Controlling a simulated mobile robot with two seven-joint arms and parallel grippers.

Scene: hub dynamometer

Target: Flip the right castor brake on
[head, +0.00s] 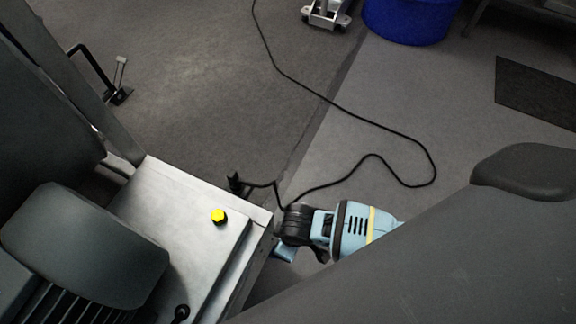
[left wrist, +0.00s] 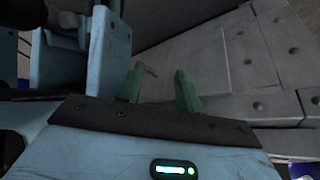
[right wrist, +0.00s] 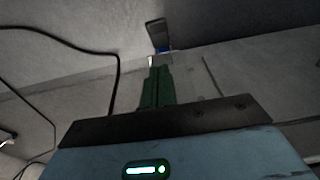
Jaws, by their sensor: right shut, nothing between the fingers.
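A small dark upright tab with a blue base (right wrist: 157,34) shows just beyond the fingertips in the right wrist view. It may be the right castor brake lever, but I cannot tell whether it is on or off. My right gripper (right wrist: 158,72) is shut and empty, its green fingers together and pointing at the tab. I cannot tell whether they touch it. In the head view my light-blue right arm (head: 352,228) reaches beside the metal plate's edge, and its fingers are hidden. My left gripper (left wrist: 160,75) is open and empty, facing a grey bolted surface.
A metal plate (head: 165,215) with a yellow knob (head: 218,216) is at lower left in the head view. A black cable (head: 330,104) winds over the floor. A blue bin (head: 408,18) stands at the top. A dark mat (head: 535,95) lies at right.

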